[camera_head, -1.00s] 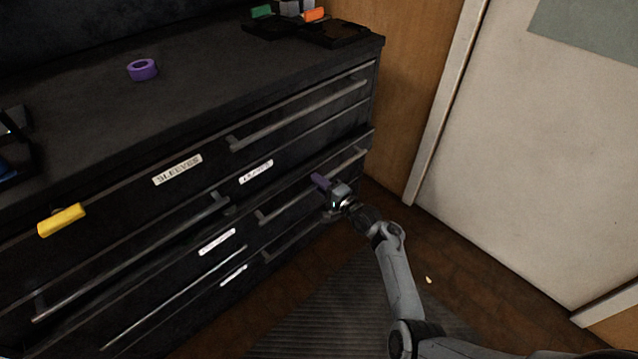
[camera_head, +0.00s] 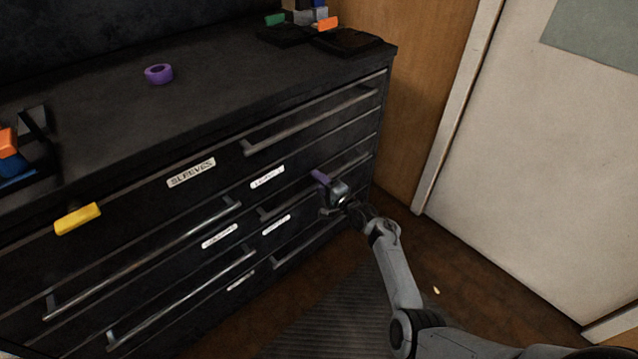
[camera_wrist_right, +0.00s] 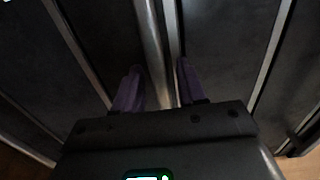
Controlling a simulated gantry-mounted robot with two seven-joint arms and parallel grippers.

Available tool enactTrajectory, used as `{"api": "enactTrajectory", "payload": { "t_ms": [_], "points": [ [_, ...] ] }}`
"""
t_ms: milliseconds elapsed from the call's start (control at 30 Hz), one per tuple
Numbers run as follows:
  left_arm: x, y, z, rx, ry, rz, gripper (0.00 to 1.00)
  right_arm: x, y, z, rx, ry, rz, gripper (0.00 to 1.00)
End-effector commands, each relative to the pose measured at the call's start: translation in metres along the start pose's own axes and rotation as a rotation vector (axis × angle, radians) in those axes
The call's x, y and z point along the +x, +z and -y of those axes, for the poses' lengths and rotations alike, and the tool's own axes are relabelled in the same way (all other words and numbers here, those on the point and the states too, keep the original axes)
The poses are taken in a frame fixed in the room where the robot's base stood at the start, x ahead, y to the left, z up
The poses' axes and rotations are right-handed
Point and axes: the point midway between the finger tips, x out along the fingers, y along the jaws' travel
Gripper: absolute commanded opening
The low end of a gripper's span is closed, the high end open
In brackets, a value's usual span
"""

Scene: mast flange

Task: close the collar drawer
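The label on the drawer at my right gripper (camera_head: 320,178) is too blurred to read, so I cannot confirm it is the collar drawer (camera_head: 300,212). It is the second drawer down in the right column of a black cabinet, and its front looks nearly flush with its neighbours. My right gripper is at its long bar handle (camera_head: 285,204). In the right wrist view the purple fingers (camera_wrist_right: 158,88) stand apart, with the bar (camera_wrist_right: 150,45) running between them; firm contact does not show. My left gripper is not in view.
A drawer labelled SLEEVES (camera_head: 190,172) is at upper left, with a yellow block (camera_head: 78,218) nearby. A purple ring (camera_head: 159,74) and dark trays (camera_head: 347,41) with coloured pieces sit on the cabinet top. A pale door (camera_head: 530,150) stands right, with open floor before it.

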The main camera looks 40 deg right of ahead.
Motion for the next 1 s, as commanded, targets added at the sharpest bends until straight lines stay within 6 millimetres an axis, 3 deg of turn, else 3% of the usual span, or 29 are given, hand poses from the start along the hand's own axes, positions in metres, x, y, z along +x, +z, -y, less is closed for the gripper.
{"api": "enactTrajectory", "payload": {
  "t_ms": [367, 700, 1000],
  "points": [
    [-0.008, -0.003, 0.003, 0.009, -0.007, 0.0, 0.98, -0.008, 0.0, 0.004, -0.001, -0.002, 0.0, 0.4],
    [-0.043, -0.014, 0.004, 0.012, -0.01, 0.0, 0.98, -0.061, 0.0, 0.006, -0.002, 0.001, -0.001, 0.4],
    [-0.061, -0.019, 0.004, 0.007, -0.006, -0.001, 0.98, -0.099, 0.0, 0.004, -0.001, -0.002, 0.0, 0.4]
  ]
}}
